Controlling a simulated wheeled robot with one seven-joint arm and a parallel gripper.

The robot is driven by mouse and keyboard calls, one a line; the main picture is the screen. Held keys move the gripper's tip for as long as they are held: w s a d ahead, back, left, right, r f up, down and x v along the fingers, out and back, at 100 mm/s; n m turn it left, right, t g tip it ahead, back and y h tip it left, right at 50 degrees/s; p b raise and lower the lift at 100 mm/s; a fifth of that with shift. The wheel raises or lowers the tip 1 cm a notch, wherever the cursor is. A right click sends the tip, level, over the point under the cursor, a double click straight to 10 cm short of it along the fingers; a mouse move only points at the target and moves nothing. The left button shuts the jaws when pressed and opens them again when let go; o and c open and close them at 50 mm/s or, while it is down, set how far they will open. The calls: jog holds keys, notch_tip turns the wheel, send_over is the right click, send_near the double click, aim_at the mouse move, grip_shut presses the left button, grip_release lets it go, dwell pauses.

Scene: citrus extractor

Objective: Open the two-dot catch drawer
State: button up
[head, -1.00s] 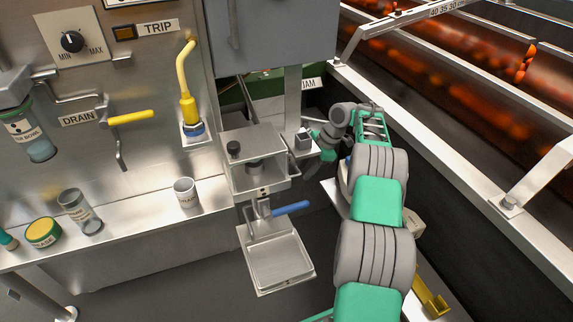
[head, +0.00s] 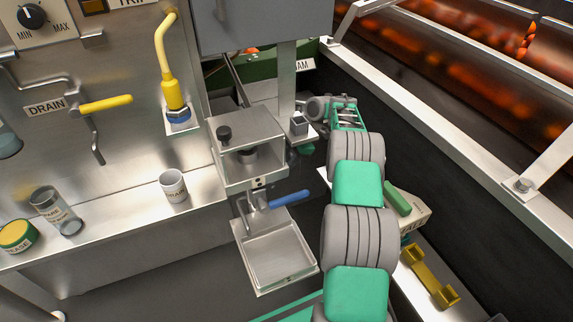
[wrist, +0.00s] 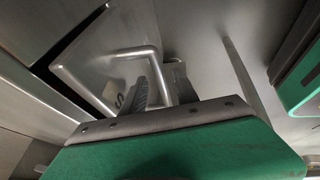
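A steel box (head: 240,160) with a dark knob on its lid stands at the centre of the head view. A small plate with dark dots (head: 260,182) is on its front; the dots are too small to count surely. Below are a bent steel rod and a shallow square tray (head: 277,262). My arm reaches up along the right of the box, and my gripper's fingers are hidden there. In the wrist view a bent steel tube handle (wrist: 95,97) stands off a metal face. My gripper's fingers (wrist: 160,90) are at the handle, with part of the tube between them; contact is unclear.
A blue lever (head: 290,199) sticks out above the tray. A steel post (head: 286,85) stands close to my forearm. A ledge with a cup (head: 173,186) and jars is at left. A rail and rollers run along the right, with a yellow bracket (head: 430,275) below.

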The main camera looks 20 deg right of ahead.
jog(key=shift+c, duration=0.6)
grip_shut()
dwell(0.8)
